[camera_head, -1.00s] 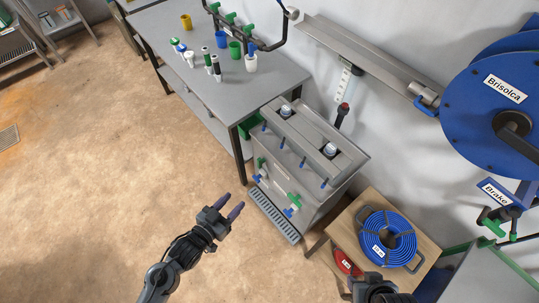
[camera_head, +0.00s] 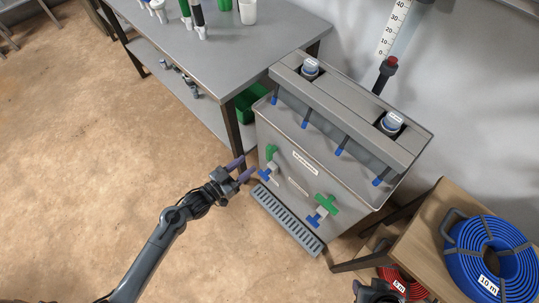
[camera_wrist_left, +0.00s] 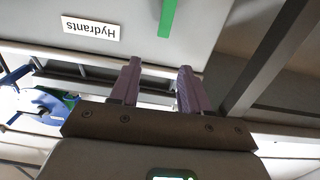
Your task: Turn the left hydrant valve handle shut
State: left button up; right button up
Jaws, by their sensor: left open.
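The hydrant box (camera_head: 300,165) is a grey metal cabinet with two valves on its front. The left hydrant valve handle (camera_head: 271,153) is a green bar, standing roughly upright above a blue-tipped outlet (camera_head: 266,172). In the left wrist view a green bar (camera_wrist_left: 168,16), apparently this handle, shows at the top, beyond the fingers. My left gripper (camera_head: 244,168) is open and empty, just left of the left valve; its fingers (camera_wrist_left: 158,85) appear apart from the handle. My right gripper (camera_head: 375,291) is partly visible at the bottom edge, fingers unclear.
A grating (camera_head: 287,222) runs along the box's foot. A grey table (camera_head: 222,45) with cups and bottles stands at the back left. A wooden stand (camera_head: 430,250) with a blue hose coil (camera_head: 490,258) is at the right. Open floor lies left of the box.

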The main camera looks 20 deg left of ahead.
pick_arm(q)
jog(key=b, duration=0.4)
send_near(269, 152)
jog(key=f, duration=0.2)
jog(key=b+x, duration=0.1)
jog(key=x, duration=0.2)
jog(key=b+x, duration=0.2)
jog(key=x, duration=0.1)
jog(key=b+x, duration=0.2)
jog(key=x, duration=0.2)
jog(key=shift+w+a+r, duration=0.2)
jog(key=shift+a, duration=0.15)
jog(key=shift+w+d, duration=0.25)
jog(key=shift+w, duration=0.1)
pick_arm(e)
notch_tip(269, 152, down, 11)
jog(key=shift+s+d+f, duration=0.15)
jog(key=shift+s+d, duration=0.1)
jog(key=shift+d, duration=0.1)
pick_arm(q)
jog(key=shift+r, duration=0.1)
grip_shut()
